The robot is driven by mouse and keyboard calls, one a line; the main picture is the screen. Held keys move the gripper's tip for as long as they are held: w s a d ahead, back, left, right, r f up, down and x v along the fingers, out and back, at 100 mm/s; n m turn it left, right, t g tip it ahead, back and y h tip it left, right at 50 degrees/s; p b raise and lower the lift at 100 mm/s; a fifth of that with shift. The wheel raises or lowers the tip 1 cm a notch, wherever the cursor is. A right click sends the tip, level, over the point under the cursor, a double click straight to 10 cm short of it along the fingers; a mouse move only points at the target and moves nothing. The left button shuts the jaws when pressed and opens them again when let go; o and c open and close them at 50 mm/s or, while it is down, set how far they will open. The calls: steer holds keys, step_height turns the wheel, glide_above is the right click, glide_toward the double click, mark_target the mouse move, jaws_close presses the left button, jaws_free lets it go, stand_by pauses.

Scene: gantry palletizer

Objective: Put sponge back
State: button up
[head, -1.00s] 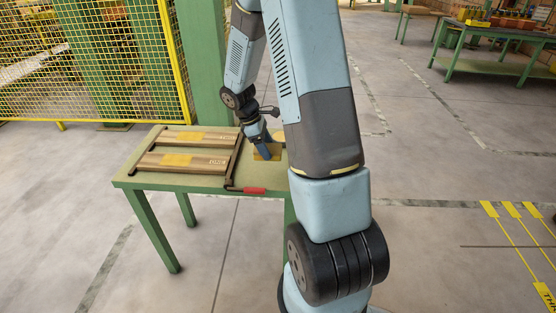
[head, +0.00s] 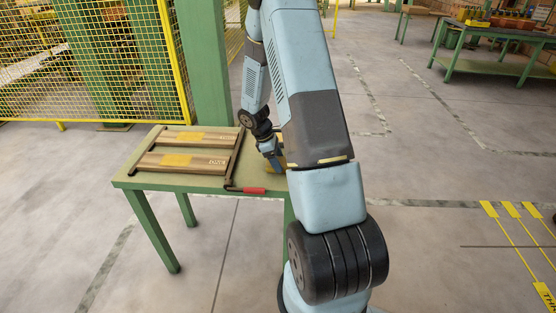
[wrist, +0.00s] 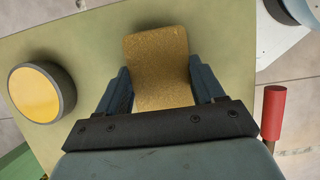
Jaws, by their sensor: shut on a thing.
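The sponge (wrist: 158,50) is a golden-brown speckled block between the two fingers of my gripper (wrist: 163,88) in the wrist view. My gripper is shut on it, with a finger against each side. In the head view my gripper (head: 271,153) is over the right part of the green table (head: 215,181), and only a small yellowish part of the sponge (head: 282,161) shows beside my arm. I cannot tell whether the sponge touches the tabletop.
Two brown panels with yellow labels (head: 190,161) lie in a dark frame on the table's left. A red handle (head: 254,190) lies at the front edge. A yellow-topped round thing (wrist: 38,92) stands left of the sponge. Yellow mesh fencing (head: 90,60) is behind.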

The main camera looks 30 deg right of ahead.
steer(key=o, duration=0.9)
steer(key=shift+o, duration=0.2)
steer(key=a+r+m+t, duration=0.1)
steer(key=a+r, duration=0.2)
steer(key=r, duration=0.7)
steer(key=a+r+m, duration=0.1)
steer(key=a+r, duration=0.3)
steer(key=r, duration=0.7)
steer(key=s+a+r+m+t+y, duration=0.1)
steer(key=s+a+r+m+t, duration=0.2)
steer(key=s+r, duration=0.6)
steer(key=s+a+r+m+t+y, duration=0.2)
steer(key=s+a+r+m+t, duration=0.2)
steer(key=s+r, duration=0.5)
steer(key=shift+s+a+r+m+y, duration=0.25)
steer(key=shift+s+a+m, duration=1.25)
steer(key=shift+s, duration=2.55)
